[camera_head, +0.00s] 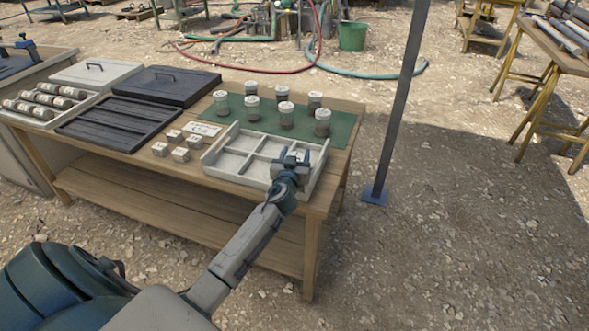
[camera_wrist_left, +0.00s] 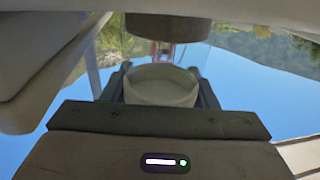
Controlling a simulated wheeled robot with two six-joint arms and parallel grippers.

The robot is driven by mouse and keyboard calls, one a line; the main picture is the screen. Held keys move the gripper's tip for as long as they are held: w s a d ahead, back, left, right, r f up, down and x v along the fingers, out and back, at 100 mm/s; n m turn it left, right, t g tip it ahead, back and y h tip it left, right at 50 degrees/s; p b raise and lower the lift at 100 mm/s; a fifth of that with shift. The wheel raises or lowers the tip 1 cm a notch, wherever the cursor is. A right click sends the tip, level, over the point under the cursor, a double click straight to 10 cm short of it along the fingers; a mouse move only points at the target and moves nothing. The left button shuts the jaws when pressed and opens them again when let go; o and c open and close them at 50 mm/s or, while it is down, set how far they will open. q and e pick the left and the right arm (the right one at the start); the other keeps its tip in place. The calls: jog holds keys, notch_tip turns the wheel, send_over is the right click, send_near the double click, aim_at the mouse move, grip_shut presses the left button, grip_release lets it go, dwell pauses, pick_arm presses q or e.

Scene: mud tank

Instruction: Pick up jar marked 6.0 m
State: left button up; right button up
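In the head view, my left gripper (camera_head: 293,157) is low over the right part of a white divided tray (camera_head: 222,172). In the left wrist view, a round white lid (camera_wrist_left: 160,88) sits between the two dark fingers (camera_wrist_left: 160,90), which appear to touch its sides. Clear glass and a dark fill (camera_wrist_left: 167,26) show beyond the lid, so it looks like a jar gripped by its lid. Its marking is not visible. Several white-lidded jars (camera_head: 286,115) stand upright on a green mat (camera_head: 345,128) behind the tray; their markings are too small to read. My right gripper is not in view.
Several small white blocks (camera_head: 160,149) and a white card (camera_head: 203,129) lie left of the tray. A black slatted tray (camera_head: 112,122) and a black lid (camera_head: 165,84) are farther left. A grey post (camera_head: 397,110) stands right of the wooden table.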

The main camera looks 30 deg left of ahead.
pick_arm(q)
jog(key=c, duration=0.7)
jog(key=shift+c, duration=0.2)
jog(key=shift+r, duration=0.15)
